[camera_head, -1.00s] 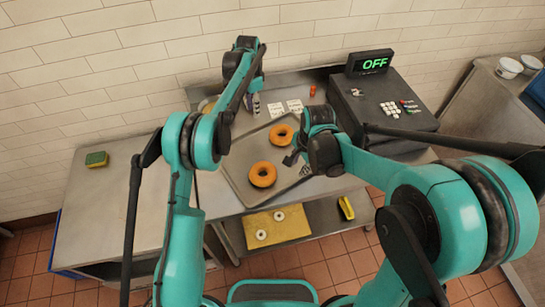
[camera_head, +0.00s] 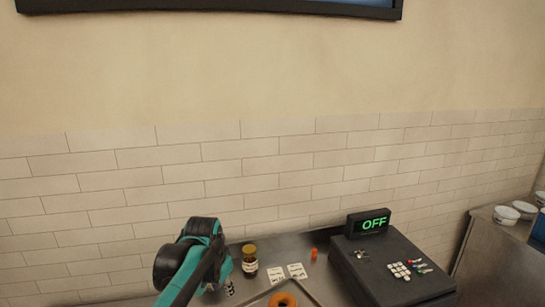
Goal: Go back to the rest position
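My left arm comes up from the bottom edge in the head view, with its dark and teal wrist raised in front of the counter. My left gripper (camera_head: 212,284) is low in the picture by the counter's back edge; its fingers are mostly hidden, so I cannot tell whether it is open or shut. My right arm and gripper are out of view. One orange bagel (camera_head: 282,300) shows partly at the bottom edge, on a metal tray (camera_head: 309,297).
A dark jar (camera_head: 249,262) with a yellowish lid stands right of my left gripper. Two white cards (camera_head: 296,271) and a small orange bottle (camera_head: 314,255) are nearby. A black register (camera_head: 385,275) reads OFF. White bowls (camera_head: 506,214) stand far right. Tiled wall is behind.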

